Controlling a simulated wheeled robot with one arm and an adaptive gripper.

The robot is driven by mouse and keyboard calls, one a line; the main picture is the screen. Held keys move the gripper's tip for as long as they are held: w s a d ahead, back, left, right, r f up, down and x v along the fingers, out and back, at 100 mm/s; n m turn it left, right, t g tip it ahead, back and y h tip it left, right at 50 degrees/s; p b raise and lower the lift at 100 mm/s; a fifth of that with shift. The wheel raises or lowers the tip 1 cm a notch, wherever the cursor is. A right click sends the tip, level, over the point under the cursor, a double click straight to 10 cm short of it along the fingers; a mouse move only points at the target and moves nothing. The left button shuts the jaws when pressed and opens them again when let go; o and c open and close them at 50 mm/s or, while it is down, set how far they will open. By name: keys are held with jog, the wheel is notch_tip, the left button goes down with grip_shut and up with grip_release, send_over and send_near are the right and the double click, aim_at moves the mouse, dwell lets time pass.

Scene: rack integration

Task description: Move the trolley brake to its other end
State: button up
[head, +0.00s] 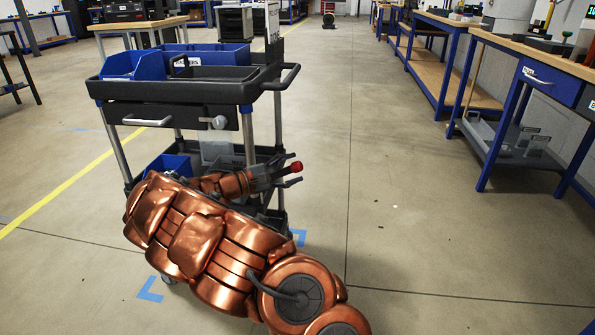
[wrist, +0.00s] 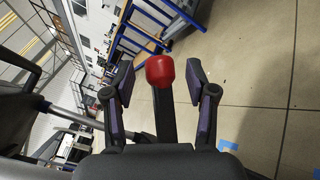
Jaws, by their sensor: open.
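The trolley (head: 195,92) stands left of centre in the head view. Its brake looks like a dark lever with a red knob (head: 297,166), low at the trolley's right side. In the wrist view the red knob (wrist: 160,71) is in the middle, with the dark lever (wrist: 165,115) running down from it. My gripper (head: 289,169) is open around the knob. In the wrist view one finger is on each side with a gap to the knob, so neither appears to touch it. The lever's base is hidden by my arm and gripper.
Blue bins (head: 205,53) sit on the trolley's top, and another blue bin (head: 170,165) is on its lower shelf. A push handle (head: 285,77) sticks out at the upper right. Workbenches (head: 527,55) line the right. The floor between is clear.

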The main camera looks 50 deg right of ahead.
jog(key=shift+x, duration=1.15)
jog(key=shift+c, duration=0.5)
grip_shut()
